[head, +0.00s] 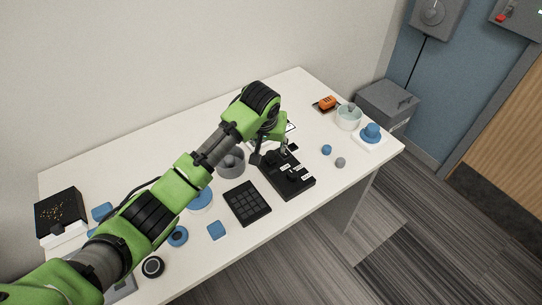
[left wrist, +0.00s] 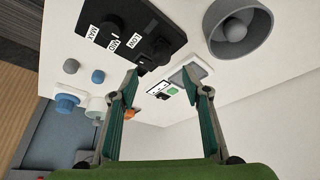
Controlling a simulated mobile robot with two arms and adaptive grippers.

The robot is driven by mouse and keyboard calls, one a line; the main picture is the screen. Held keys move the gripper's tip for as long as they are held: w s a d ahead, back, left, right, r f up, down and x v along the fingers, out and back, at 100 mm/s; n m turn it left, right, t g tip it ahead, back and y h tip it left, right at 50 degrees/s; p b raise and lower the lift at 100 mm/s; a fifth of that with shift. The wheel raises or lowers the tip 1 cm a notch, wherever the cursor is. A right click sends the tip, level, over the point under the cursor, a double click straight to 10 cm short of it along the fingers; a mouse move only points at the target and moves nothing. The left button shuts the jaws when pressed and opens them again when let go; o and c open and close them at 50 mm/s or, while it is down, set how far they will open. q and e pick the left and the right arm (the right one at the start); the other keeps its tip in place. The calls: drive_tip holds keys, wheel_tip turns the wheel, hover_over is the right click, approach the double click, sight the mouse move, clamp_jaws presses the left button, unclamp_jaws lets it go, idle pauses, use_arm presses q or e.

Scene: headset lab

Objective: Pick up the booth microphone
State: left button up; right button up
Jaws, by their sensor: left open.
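I cannot make out a thing that is clearly the booth microphone. My left gripper (head: 271,154) is open above the far end of a black control panel (head: 294,182), with nothing seen between its fingers. In the left wrist view the open fingers (left wrist: 162,72) point at the table near the panel's end (left wrist: 112,15), which has knobs and labels MAX, MID and LOW. A grey round cup (head: 232,163) with a ball in it stands left of the panel, partly behind the arm; it also shows in the left wrist view (left wrist: 262,38). My right gripper is not in view.
A black keypad (head: 247,203) lies left of the panel. A blue ball (head: 326,149) and a grey ball (head: 340,162) lie to its right. A pale cup (head: 348,119), an orange item (head: 327,102) and a blue knob on a white base (head: 371,131) are at the right end.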

sight(271, 153)
use_arm(q)
drive_tip(key=shift+w+x, duration=0.2)
drive_tip(key=shift+x, duration=1.05)
drive_tip(key=shift+w+a+f+p, duration=0.1)
drive_tip(key=shift+f+p, duration=0.35)
drive_tip(key=shift+f, duration=0.15)
drive_tip(key=x, duration=0.3)
drive_tip(key=shift+w+f, duration=0.1)
drive_tip(key=shift+f, duration=0.45)
drive_tip(key=c, duration=1.1)
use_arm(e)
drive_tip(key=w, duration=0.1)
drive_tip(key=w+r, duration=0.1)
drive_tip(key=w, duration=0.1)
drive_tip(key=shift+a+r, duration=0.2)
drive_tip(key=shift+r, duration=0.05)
